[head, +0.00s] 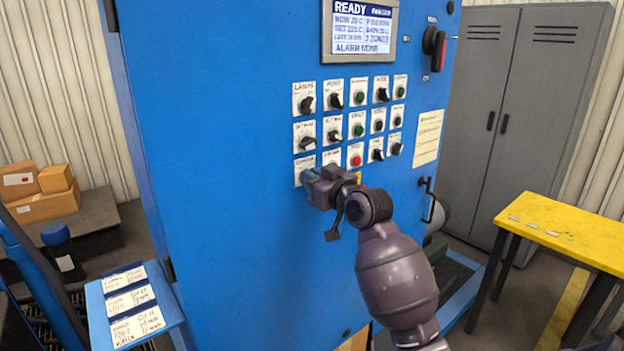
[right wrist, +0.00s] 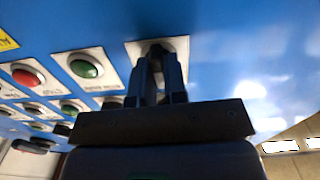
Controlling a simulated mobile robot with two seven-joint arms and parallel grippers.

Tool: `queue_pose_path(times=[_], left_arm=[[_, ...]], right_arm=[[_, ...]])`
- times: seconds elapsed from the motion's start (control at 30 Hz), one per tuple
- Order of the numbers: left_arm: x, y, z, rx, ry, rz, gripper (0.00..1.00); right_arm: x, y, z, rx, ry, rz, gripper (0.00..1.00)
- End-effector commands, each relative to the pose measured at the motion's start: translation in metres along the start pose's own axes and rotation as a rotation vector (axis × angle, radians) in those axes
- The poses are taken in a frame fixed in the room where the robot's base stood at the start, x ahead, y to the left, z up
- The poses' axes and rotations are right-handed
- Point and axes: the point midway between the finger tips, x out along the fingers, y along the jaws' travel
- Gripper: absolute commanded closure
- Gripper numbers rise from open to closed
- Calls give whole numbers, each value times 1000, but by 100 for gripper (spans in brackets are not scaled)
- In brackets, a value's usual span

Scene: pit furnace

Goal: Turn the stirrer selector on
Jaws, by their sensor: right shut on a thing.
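The blue furnace cabinet (head: 230,120) carries a panel with rows of white plates bearing black selectors and coloured buttons. The stirrer selector's white plate (head: 299,168) looks to be the bottom-left one; its label is too small to read surely. My right gripper (head: 312,180) is at this plate and covers most of it. In the right wrist view, both fingers (right wrist: 160,72) are shut on a dark selector knob (right wrist: 156,47) on a white plate. Which way the knob points is hidden. My left gripper is not in view.
Other selectors and buttons sit close by, including a red button (head: 355,160) and, in the right wrist view, a green button (right wrist: 86,67). A display (head: 362,30) reads READY. A yellow table (head: 570,235) and grey lockers (head: 530,100) stand at right; cartons (head: 45,205) at left.

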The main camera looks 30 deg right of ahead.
Motion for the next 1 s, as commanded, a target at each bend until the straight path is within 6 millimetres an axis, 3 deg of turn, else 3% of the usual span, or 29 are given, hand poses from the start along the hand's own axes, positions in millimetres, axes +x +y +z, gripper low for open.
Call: queue_pose_path(times=[0.5, 1.0], left_arm=[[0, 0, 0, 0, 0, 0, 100], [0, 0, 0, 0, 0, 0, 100]], right_arm=[[0, 1, 1, 432, -1, 0, 100], [0, 2, 2, 589, -3, 0, 100]])
